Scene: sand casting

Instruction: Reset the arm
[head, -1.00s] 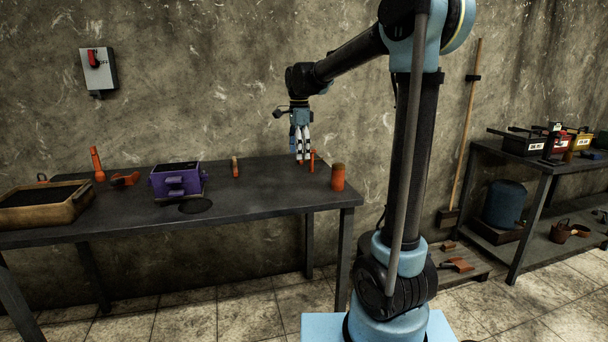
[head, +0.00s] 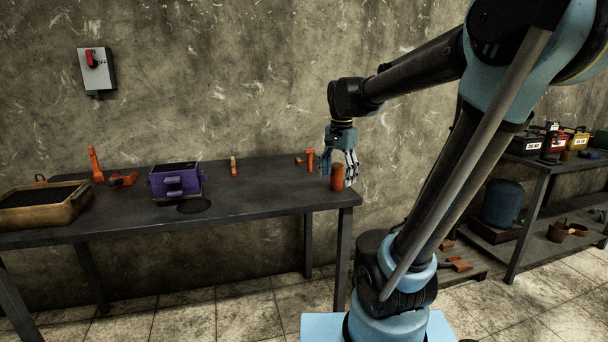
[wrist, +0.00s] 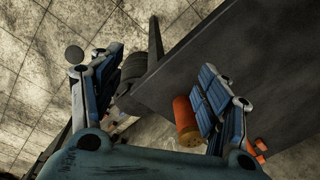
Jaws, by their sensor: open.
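My gripper (head: 340,163) is above the right end of the dark table (head: 262,190) in the head view.
A purple box (head: 176,184), a sand-filled wooden frame (head: 84,208) and small orange tools (head: 96,165) stand on the table's left part. Another orange tool (head: 309,160) is behind the cylinder. A shelf (head: 520,160) with labelled bins stands at the right.

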